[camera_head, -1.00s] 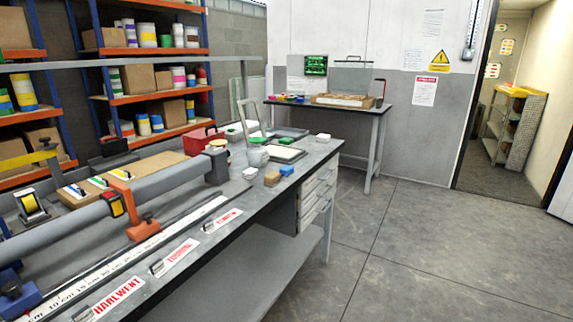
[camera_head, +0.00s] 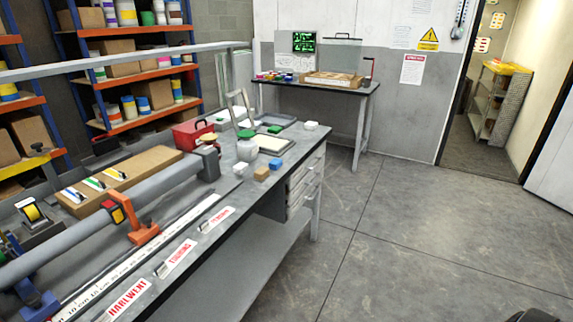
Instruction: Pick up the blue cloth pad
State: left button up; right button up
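A small blue block-shaped item (camera_head: 276,163), which looks like the blue cloth pad, lies on the grey workbench (camera_head: 232,205) near its front edge. A tan block (camera_head: 261,174) sits just left of it, and a white block (camera_head: 240,169) sits further left. Nothing covers the blue item. Neither of my grippers can be made out in the head view.
A long grey tube with an orange clamp (camera_head: 141,231) runs along the bench's left part. A red box (camera_head: 193,133) and a pale jar (camera_head: 247,149) stand behind the blocks. Shelving is at the back left. The floor (camera_head: 400,240) right of the bench is clear.

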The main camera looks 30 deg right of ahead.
aim_at(275, 164)
jog(key=z, duration=2.35)
jog(key=i, duration=3.65)
jog(key=u, duration=4.15)
